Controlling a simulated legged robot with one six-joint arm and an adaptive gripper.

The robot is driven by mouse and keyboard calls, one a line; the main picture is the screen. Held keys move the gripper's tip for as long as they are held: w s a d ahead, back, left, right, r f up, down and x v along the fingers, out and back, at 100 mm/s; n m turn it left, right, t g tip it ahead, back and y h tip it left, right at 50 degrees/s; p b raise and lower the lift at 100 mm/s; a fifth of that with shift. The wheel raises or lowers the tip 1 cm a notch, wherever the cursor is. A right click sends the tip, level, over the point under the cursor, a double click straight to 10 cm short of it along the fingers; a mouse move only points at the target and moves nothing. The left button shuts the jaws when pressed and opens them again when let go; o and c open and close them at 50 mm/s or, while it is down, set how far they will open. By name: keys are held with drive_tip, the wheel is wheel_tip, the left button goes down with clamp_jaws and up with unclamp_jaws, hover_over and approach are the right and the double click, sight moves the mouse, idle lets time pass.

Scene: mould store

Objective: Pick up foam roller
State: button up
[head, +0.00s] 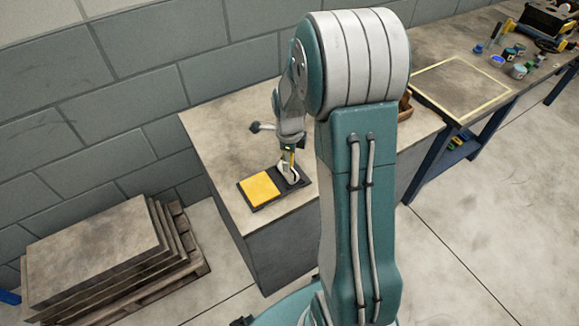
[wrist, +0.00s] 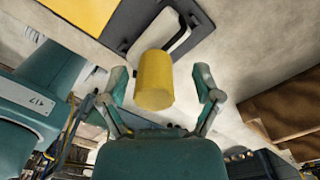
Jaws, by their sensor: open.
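My gripper (wrist: 161,76) is open, with one finger on each side of the roller and a visible gap on both sides. In the head view my gripper (head: 290,148) is over the right part of a dark tray (head: 275,199) on the grey block. My arm hides part of the block top. Whether the roller touches the tray is unclear.
A flat yellow pad (head: 258,189) lies on the tray's left part, and a pale loop (wrist: 168,30) lies beside it. A brown wooden box (head: 405,104) is behind my arm. Stacked slabs (head: 95,250) stand at left. A bench (head: 460,88) with jars runs along the right.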

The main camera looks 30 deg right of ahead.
drive_tip(key=shift+a, duration=0.35)
drive_tip(key=shift+c, duration=0.9)
drive_tip(key=shift+a, duration=0.1)
clamp_jaws()
drive_tip(key=shift+d, duration=0.25)
drive_tip(key=shift+r, duration=0.15)
